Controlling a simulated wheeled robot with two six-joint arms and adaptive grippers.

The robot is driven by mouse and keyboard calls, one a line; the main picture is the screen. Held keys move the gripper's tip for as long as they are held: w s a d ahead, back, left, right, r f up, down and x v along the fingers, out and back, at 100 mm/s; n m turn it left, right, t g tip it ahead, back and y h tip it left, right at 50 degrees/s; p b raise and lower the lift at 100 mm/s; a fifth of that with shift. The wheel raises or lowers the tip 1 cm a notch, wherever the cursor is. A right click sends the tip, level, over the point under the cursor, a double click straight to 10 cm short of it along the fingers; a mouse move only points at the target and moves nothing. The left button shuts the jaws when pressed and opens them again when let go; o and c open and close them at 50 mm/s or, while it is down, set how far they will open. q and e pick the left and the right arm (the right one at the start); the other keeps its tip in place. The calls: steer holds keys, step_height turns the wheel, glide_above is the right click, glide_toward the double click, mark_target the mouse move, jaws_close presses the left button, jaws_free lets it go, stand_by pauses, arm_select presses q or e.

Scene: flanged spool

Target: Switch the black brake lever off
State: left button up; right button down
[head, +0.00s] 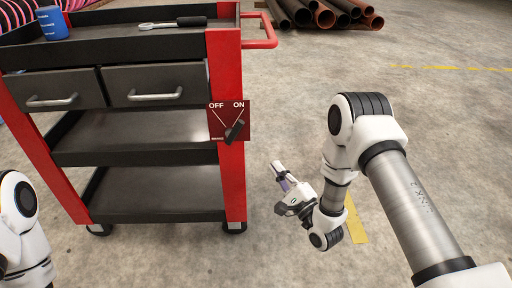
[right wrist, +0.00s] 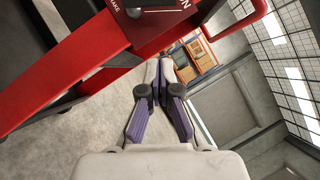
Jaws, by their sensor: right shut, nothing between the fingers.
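The black brake lever (head: 235,131) sits on a small dark red plate (head: 217,126) on the cart's front right post. The plate reads OFF at left and ON at right. The lever tilts up to the right, along the ON line. In the right wrist view, part of the plate shows at the top edge, with its lettering cut off. My right gripper (head: 277,168) is shut and empty, to the right of and below the lever, apart from it. Its fingers (right wrist: 160,68) show together in the right wrist view. My left gripper is out of view.
The red and black tool cart (head: 230,182) stands at left, with two drawers, open shelves and a red side handle (head: 262,44). Pipes (head: 328,14) lie behind. The floor right of the cart is clear.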

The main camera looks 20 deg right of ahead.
steer(key=b, duration=0.2)
glide_toward(234, 129)
steer(key=w+d+f, duration=0.1)
steer(key=w+d, duration=0.3)
steer(key=w, duration=0.1)
steer(key=a, duration=0.1)
steer(key=w+a+r, duration=0.1)
steer(key=a, duration=0.1)
steer(key=shift+w+r, duration=0.3)
steer(key=shift+r, duration=0.05)
steer(key=shift+a, duration=0.1)
steer(key=shift+r+n+g+p, duration=0.2)
steer(key=shift+n+g+p, duration=0.1)
steer(key=shift+n+p, duration=0.1)
